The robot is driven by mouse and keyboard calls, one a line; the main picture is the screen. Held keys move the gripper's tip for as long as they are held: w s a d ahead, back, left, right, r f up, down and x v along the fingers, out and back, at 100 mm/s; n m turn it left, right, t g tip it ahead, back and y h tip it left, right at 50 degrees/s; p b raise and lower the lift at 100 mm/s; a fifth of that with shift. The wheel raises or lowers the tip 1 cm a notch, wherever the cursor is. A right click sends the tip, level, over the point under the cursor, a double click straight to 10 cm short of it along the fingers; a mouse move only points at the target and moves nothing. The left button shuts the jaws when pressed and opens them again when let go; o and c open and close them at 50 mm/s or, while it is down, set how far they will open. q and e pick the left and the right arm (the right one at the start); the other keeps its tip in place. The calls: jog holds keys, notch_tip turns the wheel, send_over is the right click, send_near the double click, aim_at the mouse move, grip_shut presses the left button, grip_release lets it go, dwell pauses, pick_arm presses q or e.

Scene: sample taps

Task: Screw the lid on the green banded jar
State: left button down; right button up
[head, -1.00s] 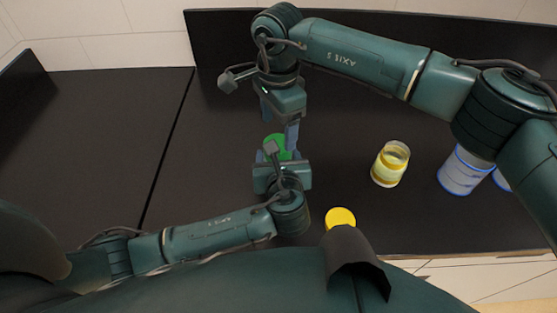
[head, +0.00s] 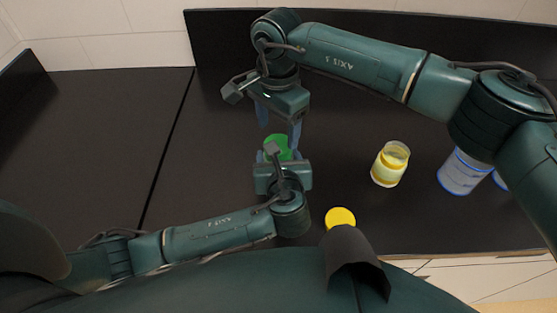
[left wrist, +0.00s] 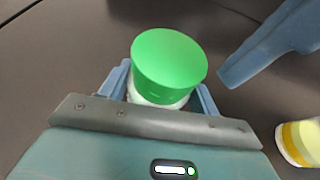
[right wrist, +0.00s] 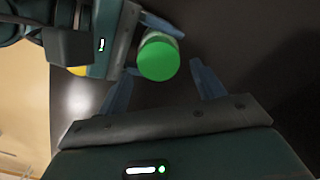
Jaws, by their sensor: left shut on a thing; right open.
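The green lid (head: 276,146) sits on top of the jar, and looks level in the left wrist view (left wrist: 168,62). A little of the jar's pale body (left wrist: 152,98) shows below it; its band is hidden. I cannot tell how tightly the lid is seated. My left gripper (head: 281,158) is shut on the jar, one finger on each side below the lid.
A yellow-banded jar (head: 390,164) without a lid stands to the right. A yellow lid (head: 340,217) lies near the front edge. Blue-banded jars (head: 464,171) stand farther right, partly behind my right arm. The dark counter (head: 110,140) at left is clear.

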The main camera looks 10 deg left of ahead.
aim_at(277, 140)
jog(key=shift+f, duration=1.95)
jog(key=shift+c, duration=0.2)
